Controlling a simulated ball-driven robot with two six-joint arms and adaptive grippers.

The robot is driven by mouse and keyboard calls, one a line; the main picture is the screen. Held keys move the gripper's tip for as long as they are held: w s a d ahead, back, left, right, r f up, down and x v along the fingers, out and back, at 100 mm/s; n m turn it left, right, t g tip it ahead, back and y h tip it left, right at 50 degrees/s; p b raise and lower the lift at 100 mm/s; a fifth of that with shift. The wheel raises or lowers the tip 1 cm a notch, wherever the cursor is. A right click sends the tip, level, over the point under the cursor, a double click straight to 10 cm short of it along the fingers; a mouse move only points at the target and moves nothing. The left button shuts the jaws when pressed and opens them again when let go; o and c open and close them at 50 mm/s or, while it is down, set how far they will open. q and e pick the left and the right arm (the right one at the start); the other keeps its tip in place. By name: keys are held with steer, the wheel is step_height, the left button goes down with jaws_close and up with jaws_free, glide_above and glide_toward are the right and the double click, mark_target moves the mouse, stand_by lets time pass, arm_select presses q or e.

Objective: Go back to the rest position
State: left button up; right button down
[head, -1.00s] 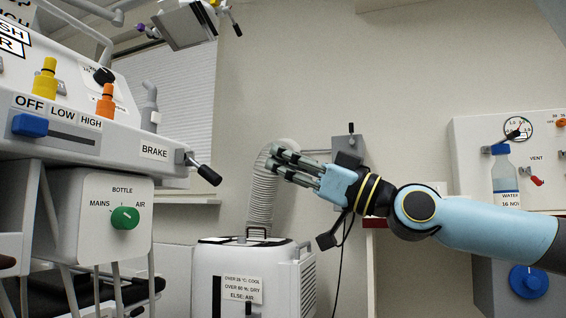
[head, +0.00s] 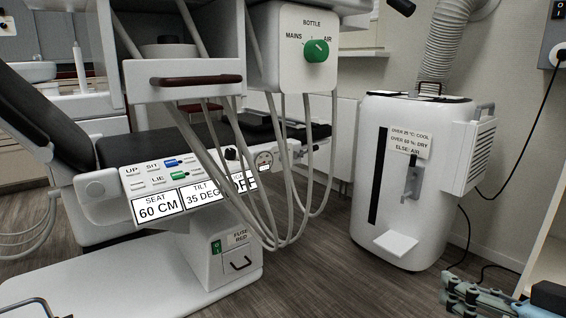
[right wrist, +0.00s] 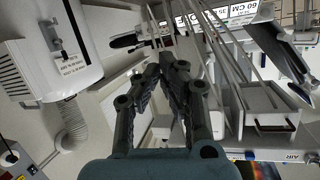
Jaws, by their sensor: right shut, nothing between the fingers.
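My right gripper (head: 478,297) shows at the lower right corner of the head view, low and apart from the things around it. It also shows in the right wrist view (right wrist: 165,62), where its dark fingers come together with nothing between them. My left gripper is in neither view.
A white air unit (head: 372,170) with a hose (head: 450,50) stands on the floor at the right. A dental chair (head: 110,140) with a control panel (head: 165,180) fills the left. Grey tubes (head: 300,150) hang under the bottle box (head: 290,50). Dark wooden floor (head: 320,270) is bare between chair and unit.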

steer(key=s+a+f+m+g+h, duration=0.1)
steer(key=s+f+g+h, duration=0.45)
steer(key=s+f, duration=1.05)
steer(key=s+d+f+m+g+h+p, duration=0.1)
steer(key=s+d+f+g+p, duration=0.2)
steer(key=s+f, duration=0.2)
steer(key=s+d+f+g+h+p, duration=0.1)
steer(key=s+d+f+g+p, duration=0.2)
steer(key=s+f+p, duration=0.15)
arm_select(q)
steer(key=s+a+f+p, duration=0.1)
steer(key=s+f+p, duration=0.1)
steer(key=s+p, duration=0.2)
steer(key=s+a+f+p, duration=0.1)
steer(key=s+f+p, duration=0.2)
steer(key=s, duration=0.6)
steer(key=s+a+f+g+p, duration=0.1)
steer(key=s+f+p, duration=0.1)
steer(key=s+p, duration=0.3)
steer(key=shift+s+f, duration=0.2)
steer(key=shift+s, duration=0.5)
arm_select(e)
steer(key=s+d+f, duration=0.1)
steer(key=s, duration=0.8)
steer(key=s+f+g, duration=0.1)
steer(key=s+f, duration=0.1)
steer(key=s, duration=0.6)
steer(key=shift+s+d, duration=0.35)
steer(key=shift+s, duration=0.05)
